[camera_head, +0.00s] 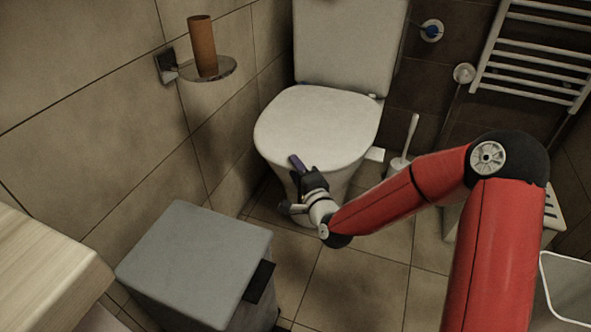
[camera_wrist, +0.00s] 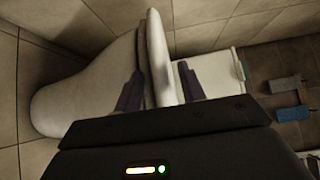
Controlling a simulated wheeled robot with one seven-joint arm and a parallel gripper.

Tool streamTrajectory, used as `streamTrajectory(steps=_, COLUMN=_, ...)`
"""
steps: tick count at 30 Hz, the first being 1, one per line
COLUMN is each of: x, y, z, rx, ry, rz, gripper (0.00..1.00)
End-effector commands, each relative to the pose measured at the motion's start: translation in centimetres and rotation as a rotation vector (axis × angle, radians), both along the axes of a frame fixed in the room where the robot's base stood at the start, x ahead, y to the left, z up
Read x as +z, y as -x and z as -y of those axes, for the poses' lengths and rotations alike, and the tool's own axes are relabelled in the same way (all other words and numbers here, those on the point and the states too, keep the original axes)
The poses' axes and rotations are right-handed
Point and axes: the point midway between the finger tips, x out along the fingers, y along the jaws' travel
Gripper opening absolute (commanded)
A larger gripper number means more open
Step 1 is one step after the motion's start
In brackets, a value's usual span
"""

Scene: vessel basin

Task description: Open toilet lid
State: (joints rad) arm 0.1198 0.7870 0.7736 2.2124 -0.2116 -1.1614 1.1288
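The toilet lid (camera_head: 318,122) is light-coloured and lies down over the bowl in the head view. In the wrist view the lid (camera_wrist: 158,55) shows edge-on as a thin pale slab, with the bowl (camera_wrist: 75,98) to its left. My gripper (camera_head: 297,164) is at the front edge of the lid in the head view, with one dark finger showing near the rim. In the wrist view my gripper (camera_wrist: 160,84) has its fingers apart, one on each side of the lid's edge. I cannot tell whether either finger touches it.
A grey bin (camera_head: 195,262) stands at the front left, beside a wooden countertop (camera_head: 45,268). A toilet brush (camera_head: 402,155) stands right of the toilet. A wall shelf (camera_head: 215,70) holds a brown tube (camera_head: 202,45). The tiled floor (camera_head: 350,285) before the toilet has bare room.

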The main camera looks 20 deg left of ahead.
Motion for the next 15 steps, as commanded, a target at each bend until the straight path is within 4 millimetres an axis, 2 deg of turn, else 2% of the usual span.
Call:
streamTrajectory(steps=10, x=0.00, y=-0.48, z=-0.42, rx=0.000, ry=0.001, rz=0.000, gripper=0.40)
streamTrajectory(steps=15, x=0.01, y=-0.47, z=-0.42, rx=0.000, ry=0.001, rz=0.000, gripper=0.19)
